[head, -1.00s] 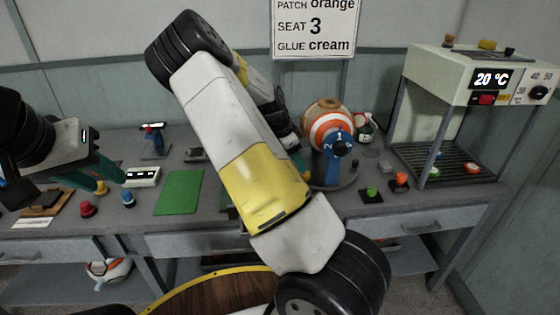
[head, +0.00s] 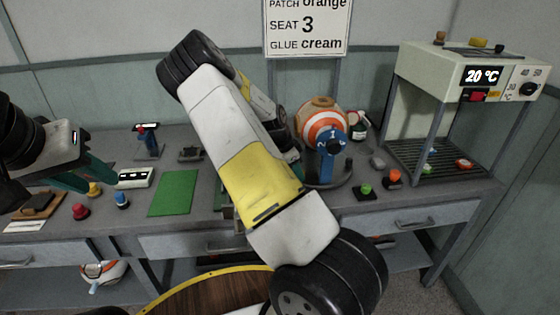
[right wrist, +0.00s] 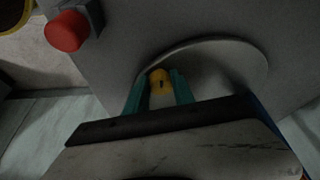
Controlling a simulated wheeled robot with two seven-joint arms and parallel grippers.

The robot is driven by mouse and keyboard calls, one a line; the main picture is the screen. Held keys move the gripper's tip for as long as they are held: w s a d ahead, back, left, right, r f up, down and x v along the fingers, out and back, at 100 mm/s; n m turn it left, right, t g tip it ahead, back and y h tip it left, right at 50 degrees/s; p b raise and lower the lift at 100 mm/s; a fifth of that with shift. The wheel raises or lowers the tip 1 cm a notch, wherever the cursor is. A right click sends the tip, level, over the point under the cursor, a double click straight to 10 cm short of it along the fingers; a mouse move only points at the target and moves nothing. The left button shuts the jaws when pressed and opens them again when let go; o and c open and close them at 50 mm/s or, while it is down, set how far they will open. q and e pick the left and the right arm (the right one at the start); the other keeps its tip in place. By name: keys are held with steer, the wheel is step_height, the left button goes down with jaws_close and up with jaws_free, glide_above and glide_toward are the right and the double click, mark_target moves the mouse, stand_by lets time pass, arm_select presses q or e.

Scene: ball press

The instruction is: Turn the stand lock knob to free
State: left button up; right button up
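The stand (head: 326,168) holds an orange-and-white striped ball (head: 323,118) and has a blue numbered bracket with a dark round knob (head: 334,144) in front. In the right wrist view a small yellow knob (right wrist: 160,77) lies between the two teal fingers of my right gripper (right wrist: 160,88), against a grey rounded plate (right wrist: 222,62). The fingers flank it closely; I cannot tell whether both press on it. My left gripper (head: 92,178) is empty, fingers apart, over the left bench.
A red button (right wrist: 67,31) on a grey block is left of the right gripper. The bench holds a green mat (head: 174,192), small coloured knobs and a press oven (head: 470,75) reading 20 °C. A sign (head: 306,28) hangs behind.

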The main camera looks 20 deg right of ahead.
jaws_close()
steer(key=shift+n, duration=0.3)
steer(key=n, duration=0.1)
steer(key=n+t, duration=0.1)
steer(key=n, duration=0.1)
steer(key=shift+s+t, duration=0.2)
steer(key=shift+t, duration=0.1)
steer(key=n+t, duration=0.1)
steer(key=n, duration=0.2)
steer(key=n+t+y, duration=0.1)
steer(key=n, duration=0.2)
steer(key=shift+s+d+n+y, duration=0.2)
steer(key=shift+n+y, duration=0.1)
steer(key=o, duration=0.9)
jaws_free()
steer(key=shift+o, duration=0.2)
